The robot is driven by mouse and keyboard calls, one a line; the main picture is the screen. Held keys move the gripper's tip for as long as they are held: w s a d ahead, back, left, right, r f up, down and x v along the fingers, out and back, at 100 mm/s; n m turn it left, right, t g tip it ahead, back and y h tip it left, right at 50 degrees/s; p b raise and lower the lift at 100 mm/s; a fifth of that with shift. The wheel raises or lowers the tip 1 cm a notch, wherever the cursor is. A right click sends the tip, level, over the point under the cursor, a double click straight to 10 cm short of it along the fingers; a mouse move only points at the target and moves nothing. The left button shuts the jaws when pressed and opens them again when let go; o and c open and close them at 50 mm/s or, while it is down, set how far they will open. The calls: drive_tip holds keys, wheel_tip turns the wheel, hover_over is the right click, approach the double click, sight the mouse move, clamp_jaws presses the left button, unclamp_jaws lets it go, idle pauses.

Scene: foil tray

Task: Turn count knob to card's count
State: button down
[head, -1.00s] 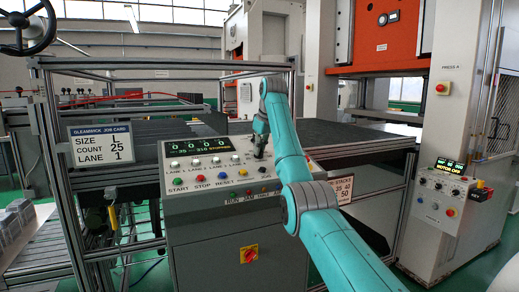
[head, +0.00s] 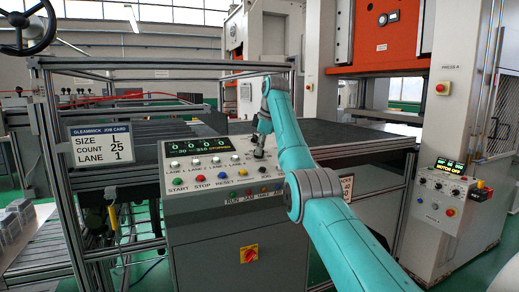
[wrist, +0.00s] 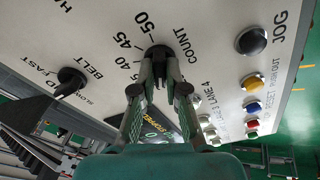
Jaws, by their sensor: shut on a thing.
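The job card (head: 100,143) hangs on the frame at the left in the head view and reads COUNT 25 and LANE 1. The control panel (head: 188,207) stands right of it. Its display (head: 198,150) shows small figures that look like 30 and 310, hard to read. My gripper (head: 259,153) is at the panel's upper right. In the wrist view my gripper (wrist: 160,75) is shut on the black count knob (wrist: 157,50), beside the COUNT label and a printed scale with 50, 45, 40 and 35. The fingers hide part of the knob and its pointer.
In the wrist view the belt knob (wrist: 70,78) is to the left and the black JOG button (wrist: 251,40) to the right. Several coloured buttons (head: 200,178) line the panel's front. A red-and-yellow switch (head: 249,254) is below. A press control box (head: 440,200) stands at the right.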

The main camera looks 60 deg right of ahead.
drive_tip(key=n, duration=0.3)
drive_tip(key=shift+n, duration=0.3)
drive_tip(key=shift+n+g, duration=0.3)
drive_tip(key=shift+n, duration=1.5)
drive_tip(key=c, duration=1.2)
unclamp_jaws()
